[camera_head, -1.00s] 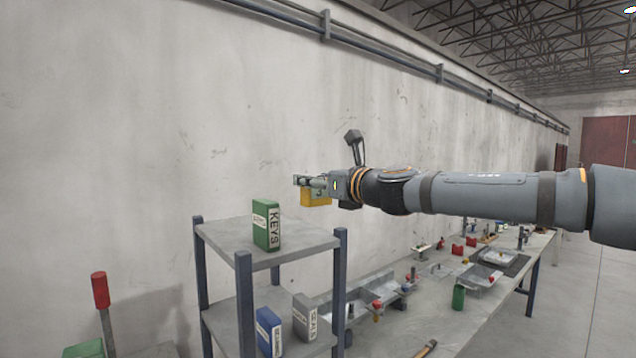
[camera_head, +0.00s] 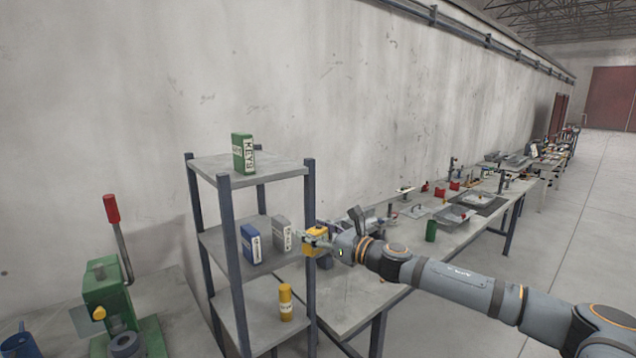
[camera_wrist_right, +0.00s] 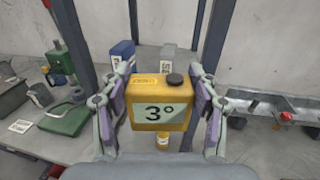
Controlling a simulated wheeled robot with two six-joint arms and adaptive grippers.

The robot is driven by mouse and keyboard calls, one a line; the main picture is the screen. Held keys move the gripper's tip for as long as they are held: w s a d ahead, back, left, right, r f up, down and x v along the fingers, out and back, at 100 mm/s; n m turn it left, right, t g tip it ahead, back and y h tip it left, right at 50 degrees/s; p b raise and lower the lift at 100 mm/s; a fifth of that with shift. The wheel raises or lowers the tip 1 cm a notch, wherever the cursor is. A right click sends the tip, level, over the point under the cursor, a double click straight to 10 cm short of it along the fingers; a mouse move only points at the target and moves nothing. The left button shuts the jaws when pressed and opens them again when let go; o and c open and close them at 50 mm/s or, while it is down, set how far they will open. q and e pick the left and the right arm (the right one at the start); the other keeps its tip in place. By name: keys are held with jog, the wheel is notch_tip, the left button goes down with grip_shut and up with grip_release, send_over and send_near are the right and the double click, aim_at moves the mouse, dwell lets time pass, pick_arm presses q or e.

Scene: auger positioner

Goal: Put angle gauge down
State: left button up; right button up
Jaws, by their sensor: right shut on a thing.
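The angle gauge is a yellow box with a "3°" display and a dark round knob on top, seen close up in the right wrist view (camera_wrist_right: 160,108). My right gripper (camera_wrist_right: 160,100) is shut on it, one finger on each side. In the head view the gauge (camera_head: 316,241) is held in the right gripper (camera_head: 318,240), in front of the shelf rack's right post at about middle-shelf height. The gauge looks upright. My left gripper is in neither view.
A shelf rack (camera_head: 240,237) holds a green KEYS box (camera_head: 242,153) on top, blue (camera_head: 250,243) and grey (camera_head: 281,233) boxes in the middle, and a yellow cylinder (camera_head: 286,302) below. A green lever press (camera_head: 110,300) stands left. A long cluttered workbench (camera_head: 340,310) runs right.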

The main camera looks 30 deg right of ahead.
jog(key=s+a+f, duration=0.2)
jog(key=a+f, duration=0.2)
jog(key=f, duration=0.9)
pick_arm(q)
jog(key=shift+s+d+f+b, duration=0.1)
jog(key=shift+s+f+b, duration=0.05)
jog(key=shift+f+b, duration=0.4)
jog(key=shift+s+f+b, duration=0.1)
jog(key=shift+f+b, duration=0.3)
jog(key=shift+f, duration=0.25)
pick_arm(e)
jog(key=s+a+f+m+h, duration=0.1)
jog(key=s+a+f+h, duration=0.1)
jog(key=s+a+f, duration=0.3)
jog(key=s+a+f+m+h, duration=0.2)
jog(key=s+a+f, duration=0.4)
jog(key=a+f, duration=0.4)
notch_tip(320, 180, down, 2)
jog(key=shift+a+f+t+h, duration=0.2)
jog(key=shift+a+t+h, duration=0.1)
jog(key=shift+a, duration=0.05)
